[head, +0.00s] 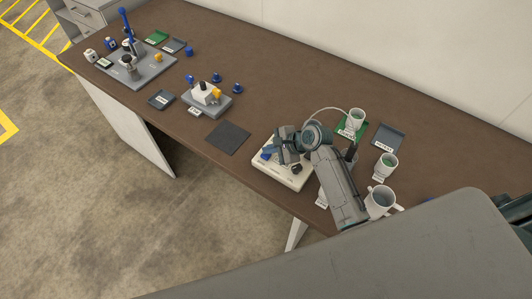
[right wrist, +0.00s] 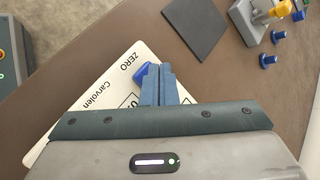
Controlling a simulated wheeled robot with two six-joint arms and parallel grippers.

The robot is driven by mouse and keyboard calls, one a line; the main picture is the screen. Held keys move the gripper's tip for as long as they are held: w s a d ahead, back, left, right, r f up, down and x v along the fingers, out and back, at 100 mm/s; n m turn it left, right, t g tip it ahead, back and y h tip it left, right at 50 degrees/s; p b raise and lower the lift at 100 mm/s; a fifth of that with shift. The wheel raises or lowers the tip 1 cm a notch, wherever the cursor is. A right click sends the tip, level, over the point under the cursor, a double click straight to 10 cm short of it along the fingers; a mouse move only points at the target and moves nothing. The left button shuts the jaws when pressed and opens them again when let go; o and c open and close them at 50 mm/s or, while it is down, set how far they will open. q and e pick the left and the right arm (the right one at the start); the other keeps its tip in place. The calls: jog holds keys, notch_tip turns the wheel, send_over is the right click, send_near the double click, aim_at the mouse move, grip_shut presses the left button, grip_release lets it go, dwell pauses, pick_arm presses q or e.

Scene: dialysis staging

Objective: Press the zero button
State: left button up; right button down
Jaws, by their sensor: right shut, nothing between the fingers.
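The white device (head: 290,182) sits on the brown table under my right arm. In the right wrist view its white top (right wrist: 113,85) carries the printed word ZERO and other lettering partly covered by my gripper. A blue button (right wrist: 141,75) stands beside the word ZERO. It also shows as a blue spot (head: 266,155) at the device's left side in the head view. My right gripper (right wrist: 157,68) is shut and empty, its tips right beside the blue button and partly covering it. I cannot tell whether they touch. My left gripper is not in view.
A dark square mat (head: 227,137) lies left of the device. Cups, including a white mug (head: 380,201), stand to its right near a grey tray (head: 384,138). Bare table lies behind the device.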

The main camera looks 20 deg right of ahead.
jog(key=shift+f, duration=0.5)
dwell(0.8)
jog(key=shift+r+p, duration=0.9)
jog(key=shift+p, duration=0.35)
notch_tip(320, 180, up, 3)
jog(key=p, duration=0.3)
jog(key=shift+p, duration=0.3)
jog(key=shift+r, duration=1.05)
